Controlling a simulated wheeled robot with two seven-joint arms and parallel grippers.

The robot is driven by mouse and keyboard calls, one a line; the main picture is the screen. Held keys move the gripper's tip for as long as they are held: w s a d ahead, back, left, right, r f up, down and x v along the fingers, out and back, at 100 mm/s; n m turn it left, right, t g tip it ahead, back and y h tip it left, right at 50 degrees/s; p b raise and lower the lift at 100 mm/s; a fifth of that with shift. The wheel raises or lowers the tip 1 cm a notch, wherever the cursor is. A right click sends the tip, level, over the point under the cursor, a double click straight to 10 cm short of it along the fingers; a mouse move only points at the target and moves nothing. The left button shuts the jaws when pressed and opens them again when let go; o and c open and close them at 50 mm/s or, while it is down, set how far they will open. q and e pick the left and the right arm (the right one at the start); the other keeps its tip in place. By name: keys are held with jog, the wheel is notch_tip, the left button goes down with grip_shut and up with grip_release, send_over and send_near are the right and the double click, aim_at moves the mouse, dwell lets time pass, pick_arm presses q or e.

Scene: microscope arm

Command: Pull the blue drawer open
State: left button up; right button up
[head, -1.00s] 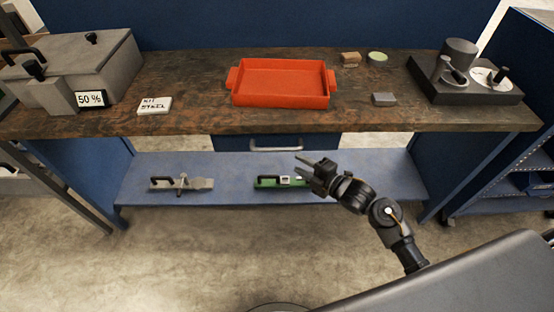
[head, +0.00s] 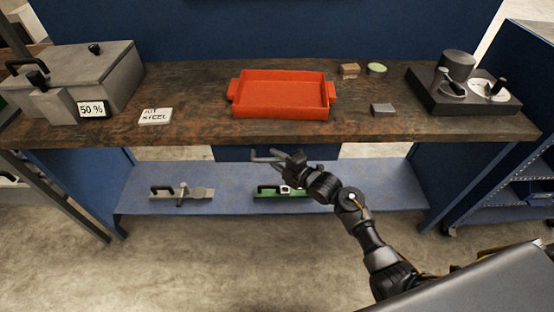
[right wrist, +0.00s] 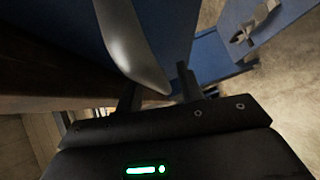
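The blue drawer (head: 232,153) is under the middle of the bench top, and its front looks closed. In the head view, my right gripper (head: 270,156) is in front of the drawer and covers much of its handle. In the right wrist view, the silver handle (right wrist: 128,45) is very close, and its near end reaches toward the gap between my right fingers (right wrist: 158,88). The fingers are apart, one on each side of the handle's end. I cannot tell whether they touch it. My left gripper is not in view.
An orange tray (head: 282,96) sits on the wooden bench top (head: 200,90) above the drawer. The blue lower shelf (head: 235,196) holds a grey clamp-like tool (head: 190,193) and a green tool (head: 268,191). The floor in front is clear.

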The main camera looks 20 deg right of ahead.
grip_shut()
dwell(0.3)
jog(key=shift+a, duration=0.15)
